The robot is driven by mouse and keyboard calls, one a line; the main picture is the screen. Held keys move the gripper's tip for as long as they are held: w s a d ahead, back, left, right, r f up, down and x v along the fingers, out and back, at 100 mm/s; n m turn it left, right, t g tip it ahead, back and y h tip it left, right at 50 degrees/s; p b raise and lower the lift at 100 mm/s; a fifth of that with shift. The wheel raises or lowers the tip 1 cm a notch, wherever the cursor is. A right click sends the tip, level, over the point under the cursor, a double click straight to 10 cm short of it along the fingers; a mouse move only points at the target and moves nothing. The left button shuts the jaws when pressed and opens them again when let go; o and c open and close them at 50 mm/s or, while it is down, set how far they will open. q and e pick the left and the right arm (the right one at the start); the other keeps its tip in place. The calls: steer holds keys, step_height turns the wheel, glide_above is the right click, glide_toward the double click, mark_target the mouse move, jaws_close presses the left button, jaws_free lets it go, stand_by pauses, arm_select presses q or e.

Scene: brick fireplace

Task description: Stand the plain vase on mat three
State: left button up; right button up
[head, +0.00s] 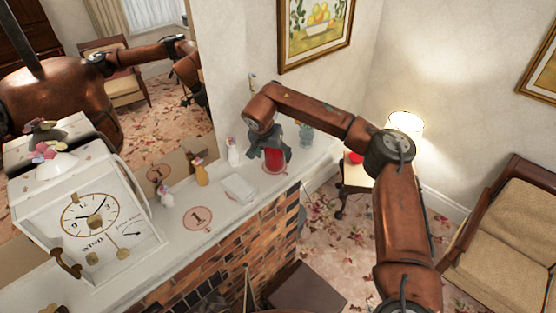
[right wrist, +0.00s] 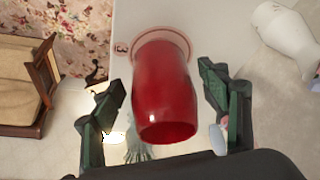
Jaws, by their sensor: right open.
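The plain red vase (head: 274,163) stands on the mantel shelf below my right gripper (head: 268,142). In the right wrist view the red vase (right wrist: 165,95) looks upright, with its base inside the ring of mat three (right wrist: 123,47), whose number shows to its left. My right gripper (right wrist: 163,80) is open, with one finger on each side of the vase and a visible gap to each. In the head view the gripper hides the vase's upper part. My left gripper is not in view.
Mat one (head: 198,217) lies bare on the shelf. A white block (head: 238,188), an orange vase (head: 201,172), a white vase (head: 233,152) and a small white item (head: 166,197) stand along it. A glass (head: 305,135) is beyond the gripper. A large clock (head: 90,215) fills the left end.

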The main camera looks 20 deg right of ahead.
steer(key=b+v, duration=0.2)
steer(key=v, duration=0.8)
steer(key=shift+d+r, duration=0.15)
steer(key=shift+r, duration=0.1)
